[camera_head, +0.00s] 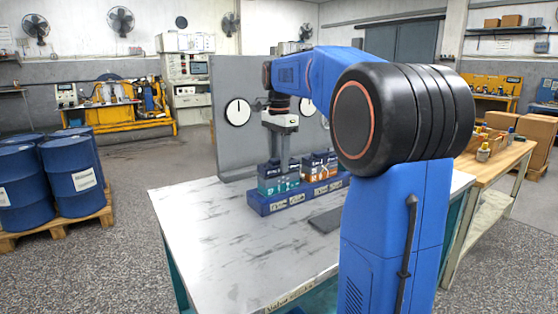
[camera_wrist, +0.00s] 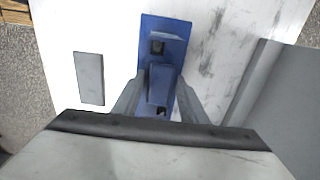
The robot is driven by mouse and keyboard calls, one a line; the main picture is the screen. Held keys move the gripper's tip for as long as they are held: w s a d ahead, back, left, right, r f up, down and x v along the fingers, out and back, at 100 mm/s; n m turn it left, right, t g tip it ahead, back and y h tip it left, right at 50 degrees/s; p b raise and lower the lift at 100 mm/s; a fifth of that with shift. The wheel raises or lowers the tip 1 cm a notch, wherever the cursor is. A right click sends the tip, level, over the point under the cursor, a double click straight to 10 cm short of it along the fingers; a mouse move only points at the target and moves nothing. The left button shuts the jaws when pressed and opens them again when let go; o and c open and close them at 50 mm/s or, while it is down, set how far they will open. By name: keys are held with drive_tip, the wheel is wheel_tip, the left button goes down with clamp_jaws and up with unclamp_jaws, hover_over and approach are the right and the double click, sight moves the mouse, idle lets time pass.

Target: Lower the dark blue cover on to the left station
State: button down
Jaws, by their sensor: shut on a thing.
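My gripper (camera_head: 280,151) points down over the left end of the blue base (camera_head: 264,207) on the table. It is shut on the dark blue cover (camera_head: 279,168), which shows between the fingers in the wrist view (camera_wrist: 160,86). The cover sits level over the teal block (camera_head: 279,186) of the left station. I see no clear gap between them, but cannot tell if it is fully seated. The right station has an orange-brown block (camera_head: 314,184) with another dark blue top (camera_head: 319,160). The wrist view shows the blue base (camera_wrist: 177,26) running lengthwise below.
A grey panel (camera_head: 233,145) with round dials stands behind the base, and shows at right in the wrist view (camera_wrist: 280,95). A flat dark grey plate (camera_wrist: 89,78) lies in front of the base. The white table top (camera_head: 215,235) is clear at the left.

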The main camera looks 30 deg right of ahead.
sight(279, 159)
drive_tip(key=shift+f, duration=0.5)
idle(0.3)
drive_tip(key=c, duration=1)
unclamp_jaws()
wheel_tip(279, 159, up, 17)
drive_tip(key=shift+r, duration=0.2)
drive_tip(key=shift+s, duration=0.1)
